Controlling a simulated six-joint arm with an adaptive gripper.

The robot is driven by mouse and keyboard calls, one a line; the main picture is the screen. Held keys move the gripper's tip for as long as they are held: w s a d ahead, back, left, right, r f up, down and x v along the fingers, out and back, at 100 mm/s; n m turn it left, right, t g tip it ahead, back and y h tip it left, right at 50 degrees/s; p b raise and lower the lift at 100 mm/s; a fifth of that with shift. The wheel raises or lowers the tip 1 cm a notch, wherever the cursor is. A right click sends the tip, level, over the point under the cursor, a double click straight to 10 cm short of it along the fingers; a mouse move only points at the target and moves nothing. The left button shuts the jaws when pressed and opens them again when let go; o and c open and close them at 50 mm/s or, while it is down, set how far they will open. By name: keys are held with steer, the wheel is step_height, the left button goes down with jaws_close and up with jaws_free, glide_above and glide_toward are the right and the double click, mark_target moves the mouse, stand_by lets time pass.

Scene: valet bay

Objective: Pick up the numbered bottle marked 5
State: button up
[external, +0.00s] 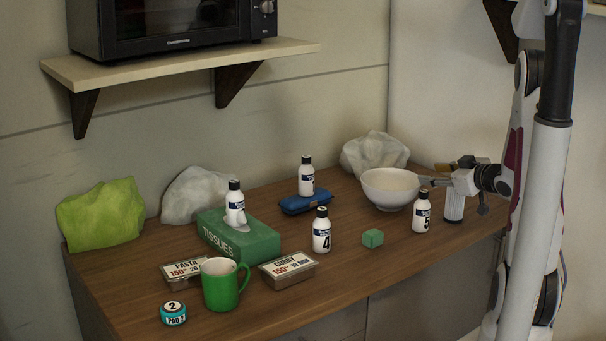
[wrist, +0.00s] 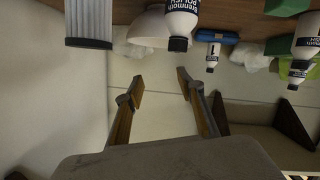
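The bottle marked 5 (external: 422,213) is white with a black cap and stands upright at the right of the wooden counter, in front of the white bowl (external: 388,190). In the wrist view, which is upside down, the bottle at top centre (wrist: 182,18) looks like the same one; its number is not readable there. My gripper (external: 440,176) is near the counter's right end, close to the bottle in the picture and about at cap height. In the wrist view my gripper (wrist: 160,82) is open, with nothing between its fingers.
A ribbed cylinder (external: 454,206) stands right of bottle 5. A green cube (external: 373,238) and bottle 4 (external: 321,232) stand left. Another bottle (external: 306,176) is on a blue case (external: 305,203), another on the tissue box (external: 240,241). A shelf (external: 180,70) holds a microwave.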

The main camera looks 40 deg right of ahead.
steer(key=f, duration=0.1)
steer(key=t+y, duration=0.3)
steer(key=y, duration=0.1)
glide_toward(423, 190)
steer(key=shift+w+a+f, duration=0.1)
steer(key=shift+w, duration=0.85)
steer(key=shift+w, duration=0.15)
steer(key=shift+w+a, duration=0.25)
steer(key=shift+w, duration=0.95)
steer(key=shift+w+a+f, duration=0.1)
steer(key=shift+w+a, duration=0.05)
steer(key=shift+w, duration=0.7)
steer(key=shift+w+a+f, duration=0.15)
steer(key=shift+w, duration=0.65)
steer(key=shift+w+a+f, duration=0.1)
steer(key=shift+w+a, duration=0.1)
steer(key=shift+w, duration=0.65)
jaws_close()
